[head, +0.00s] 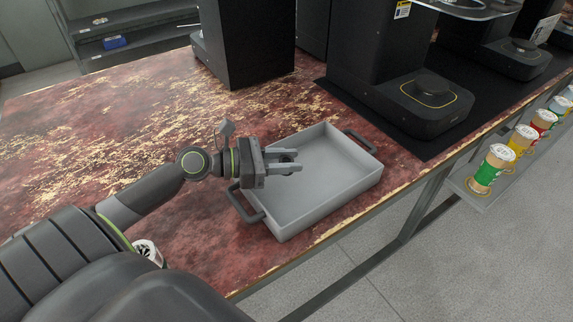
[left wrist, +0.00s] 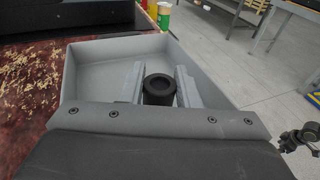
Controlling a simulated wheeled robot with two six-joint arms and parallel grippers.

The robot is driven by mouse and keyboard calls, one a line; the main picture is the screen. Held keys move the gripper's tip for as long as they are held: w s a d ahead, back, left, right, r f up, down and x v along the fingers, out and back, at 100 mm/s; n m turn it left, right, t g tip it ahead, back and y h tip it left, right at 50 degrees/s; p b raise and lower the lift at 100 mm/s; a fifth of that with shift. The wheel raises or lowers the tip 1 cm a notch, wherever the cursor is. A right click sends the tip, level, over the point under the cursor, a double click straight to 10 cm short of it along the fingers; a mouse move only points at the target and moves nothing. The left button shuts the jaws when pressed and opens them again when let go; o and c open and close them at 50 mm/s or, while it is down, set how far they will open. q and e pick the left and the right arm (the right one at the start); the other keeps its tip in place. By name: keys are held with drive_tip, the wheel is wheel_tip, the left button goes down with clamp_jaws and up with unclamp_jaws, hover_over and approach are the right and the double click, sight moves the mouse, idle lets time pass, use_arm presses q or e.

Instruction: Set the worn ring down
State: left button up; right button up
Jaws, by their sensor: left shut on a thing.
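My left gripper (head: 292,161) is over the left part of a grey tray (head: 322,196) with dark handles. The tray stands on the worn red table. In the left wrist view the gripper is shut on a small black ring (left wrist: 159,98), a thick short cylinder with a round hole, between its two grey fingers. The tray's pale inside (left wrist: 105,72) shows behind the ring. The tray floor that shows looks empty.
Dark seamer machines (head: 425,103) stand along the back on a black mat. Several coloured cans (head: 493,167) line a low rail at the right. A white-and-black can (head: 148,252) is partly hidden by my arm. The table (head: 95,150) left of the tray is clear.

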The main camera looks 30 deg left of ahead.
use_arm(q)
drive_tip(key=shift+f, duration=0.35)
use_arm(e)
drive_tip(key=shift+w+a+r, duration=0.1)
drive_tip(key=shift+w+r, duration=0.1)
drive_tip(key=shift+w, duration=0.05)
use_arm(q)
drive_tip(key=shift+f, duration=0.5)
drive_tip(key=shift+s+f, duration=0.1)
use_arm(e)
drive_tip(key=shift+w+r, duration=0.15)
drive_tip(key=shift+r, duration=0.05)
use_arm(q)
drive_tip(key=o, duration=1)
drive_tip(key=shift+f, duration=0.1)
drive_tip(key=shift+c, duration=0.2)
use_arm(e)
drive_tip(key=shift+w, duration=0.15)
